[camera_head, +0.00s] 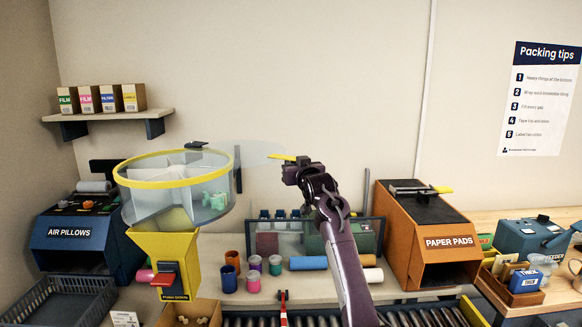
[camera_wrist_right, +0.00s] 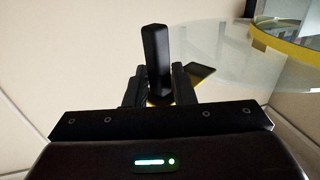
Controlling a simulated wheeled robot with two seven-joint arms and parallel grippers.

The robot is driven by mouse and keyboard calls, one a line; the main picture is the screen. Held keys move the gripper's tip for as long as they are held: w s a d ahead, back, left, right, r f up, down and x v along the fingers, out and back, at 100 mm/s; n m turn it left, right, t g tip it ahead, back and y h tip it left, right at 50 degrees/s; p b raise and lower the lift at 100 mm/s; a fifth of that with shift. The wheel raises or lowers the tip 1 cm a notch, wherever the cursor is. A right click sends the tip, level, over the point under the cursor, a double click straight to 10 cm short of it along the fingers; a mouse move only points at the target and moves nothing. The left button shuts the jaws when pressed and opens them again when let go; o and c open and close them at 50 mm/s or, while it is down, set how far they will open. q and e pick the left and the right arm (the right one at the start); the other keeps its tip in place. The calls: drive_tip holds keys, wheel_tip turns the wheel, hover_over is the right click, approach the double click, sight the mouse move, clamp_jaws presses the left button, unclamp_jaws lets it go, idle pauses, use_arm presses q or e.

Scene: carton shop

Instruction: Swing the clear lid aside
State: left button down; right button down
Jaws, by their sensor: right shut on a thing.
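The clear lid (camera_head: 250,151) is a thin see-through disc. It reaches out to the right past the yellow-rimmed round bin (camera_head: 178,182), whose divided top shows largely uncovered. My right gripper (camera_head: 290,163) is at the lid's right end, beside a yellow tab. In the right wrist view, my right gripper (camera_wrist_right: 160,88) is shut on an upright black handle (camera_wrist_right: 155,48). The clear lid (camera_wrist_right: 228,65) spreads to the right of the handle there, with the bin's yellow rim (camera_wrist_right: 290,42) beyond it. My left gripper is not in view.
A yellow hopper (camera_head: 170,250) stands under the bin. Colored cups (camera_head: 253,281) and rolls (camera_head: 308,263) lie on the bench below. The paper pads machine (camera_head: 425,235) stands to the right, the air pillows machine (camera_head: 75,232) to the left.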

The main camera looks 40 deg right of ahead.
drive_tip(key=c, duration=1.5)
unclamp_jaws()
drive_tip(key=shift+w+a+f, duration=0.15)
drive_tip(key=shift+f, duration=0.1)
drive_tip(key=shift+o, duration=0.7)
drive_tip(key=shift+w, duration=0.15)
drive_tip(key=shift+r, duration=0.1)
drive_tip(key=b+v, duration=0.3)
drive_tip(key=v, duration=0.5)
drive_tip(key=shift+b, duration=0.4)
